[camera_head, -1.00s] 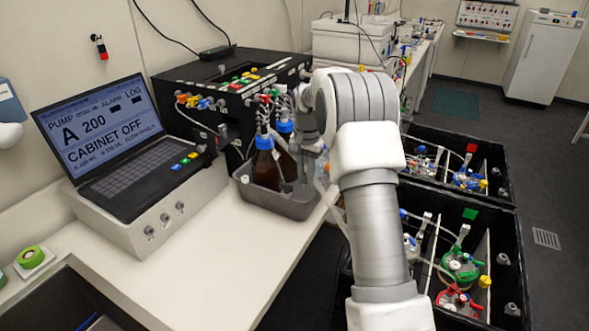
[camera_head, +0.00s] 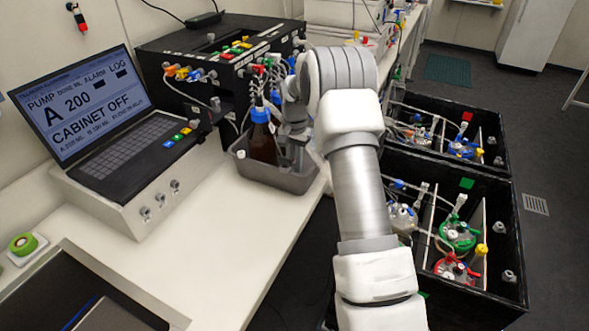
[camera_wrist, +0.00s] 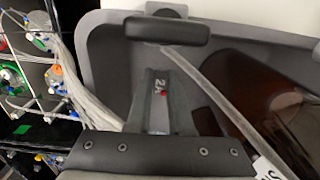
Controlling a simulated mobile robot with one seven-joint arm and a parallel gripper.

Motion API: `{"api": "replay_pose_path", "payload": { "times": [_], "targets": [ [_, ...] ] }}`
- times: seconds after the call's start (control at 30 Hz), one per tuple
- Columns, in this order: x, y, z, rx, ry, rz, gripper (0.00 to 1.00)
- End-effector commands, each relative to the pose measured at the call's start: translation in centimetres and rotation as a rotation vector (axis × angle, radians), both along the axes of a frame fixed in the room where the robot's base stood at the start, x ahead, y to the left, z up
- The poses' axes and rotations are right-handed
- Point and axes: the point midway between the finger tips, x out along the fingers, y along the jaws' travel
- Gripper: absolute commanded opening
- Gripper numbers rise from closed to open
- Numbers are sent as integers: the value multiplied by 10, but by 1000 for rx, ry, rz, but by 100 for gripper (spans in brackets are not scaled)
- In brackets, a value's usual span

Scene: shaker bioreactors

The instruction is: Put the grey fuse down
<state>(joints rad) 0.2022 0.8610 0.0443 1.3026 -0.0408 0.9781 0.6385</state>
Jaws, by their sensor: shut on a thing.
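The grey fuse (camera_wrist: 158,105), marked "2A" with a small red dot, is between the dark jaws of my gripper (camera_wrist: 162,88) in the wrist view. The jaws are shut on it. It is over or inside the grey tray (camera_wrist: 100,60), and I cannot tell whether it touches the tray floor. In the head view my gripper (camera_head: 293,150) is at the tray (camera_head: 290,184), right beside a brown bottle (camera_head: 262,145) with a blue cap. The fuse cannot be made out there.
A brown bottle (camera_wrist: 265,75) and a clear tube lie close right of the fuse in the wrist view. A laptop (camera_head: 85,115) on a white pump box is left. Black crates (camera_head: 450,165) with vessels stand right. The white bench (camera_head: 215,240) is clear in front of the tray.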

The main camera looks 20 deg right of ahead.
Motion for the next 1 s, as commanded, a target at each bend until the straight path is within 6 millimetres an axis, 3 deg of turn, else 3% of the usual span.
{"api": "replay_pose_path", "payload": {
  "times": [0.2, 0.57, 0.6, 0.73, 1.0],
  "targets": [
    [-1, 0, -29, 1, 3, 1, 0],
    [0, 0, -35, 1, 1, 0, 0],
    [0, 0, -33, 1, 1, 0, 25],
    [0, 0, -33, 1, 1, 0, 48],
    [0, 0, -32, 1, 1, 0, 49]
  ]
}}
